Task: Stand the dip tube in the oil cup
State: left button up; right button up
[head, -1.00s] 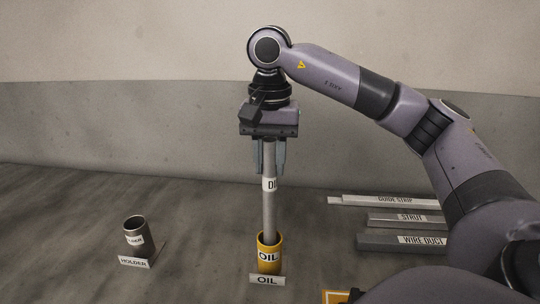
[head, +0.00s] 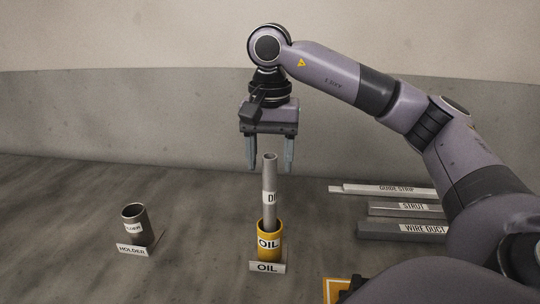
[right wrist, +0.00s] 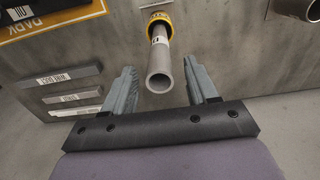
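The grey dip tube (head: 269,183) stands upright in the yellow oil cup (head: 279,245), which sits behind its OIL label on the floor. The tube's lower end is hidden inside the cup. My right gripper (head: 270,168) is open, its fingers spread on either side of the tube's top end, not touching it. In the right wrist view the tube (right wrist: 160,66) shows its open top between the two apart fingers (right wrist: 163,80), with the yellow cup (right wrist: 156,18) beyond it. My left gripper is not in view.
A dark holder cup (head: 140,226) with a HOLDER label stands to the left, empty-looking. At the right lie the guide strip (head: 360,188), strut (head: 385,209) and wire duct (head: 380,229). An orange-edged plate (head: 335,290) is at the lower front. The floor between the cups is clear.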

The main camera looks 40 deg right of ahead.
jog(key=shift+r+p, duration=1.45)
jog(key=shift+r, duration=2.15)
